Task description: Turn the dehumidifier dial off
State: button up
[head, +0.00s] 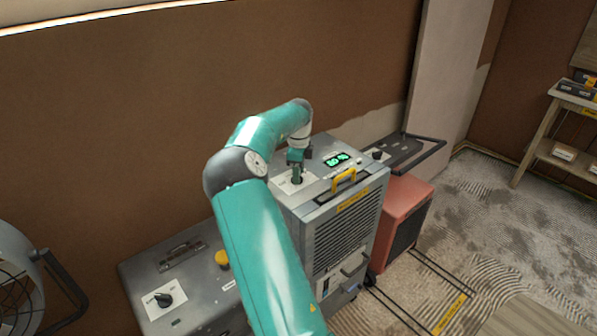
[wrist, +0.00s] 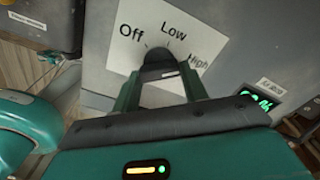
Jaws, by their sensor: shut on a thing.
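The dehumidifier (head: 340,222) is the grey unit with a louvred front, a yellow handle and a lit green display (head: 337,160) on top. Its dial (wrist: 158,56) sits on a white plate (wrist: 125,50) printed Off, Low and High in the wrist view. My gripper (head: 297,178) reaches down onto the top panel. Its fingers (wrist: 160,84) are shut on the dial, one on each side. The fingers hide part of the knob, and I cannot tell for certain which word it points to.
A lower grey unit (head: 190,270) with a black knob (head: 163,299) and a yellow button (head: 222,258) stands left. A red unit (head: 405,215) stands right, near a black handle frame (head: 425,147). A fan (head: 18,275) is far left. The wall is close behind; the right floor has open room.

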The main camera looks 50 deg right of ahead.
jog(key=n, duration=0.7)
jog(key=shift+d, duration=0.15)
jog(key=n, duration=0.3)
jog(key=shift+w+n, duration=0.15)
jog(key=shift+n, duration=0.15)
jog(key=n, duration=0.3)
jog(key=shift+w+n, duration=0.1)
jog(key=shift+n, duration=0.2)
jog(key=n, duration=0.4)
jog(key=shift+n, duration=0.3)
jog(key=shift+w+n, duration=0.15)
jog(key=shift+n, duration=1.65)
jog(key=o, duration=1)
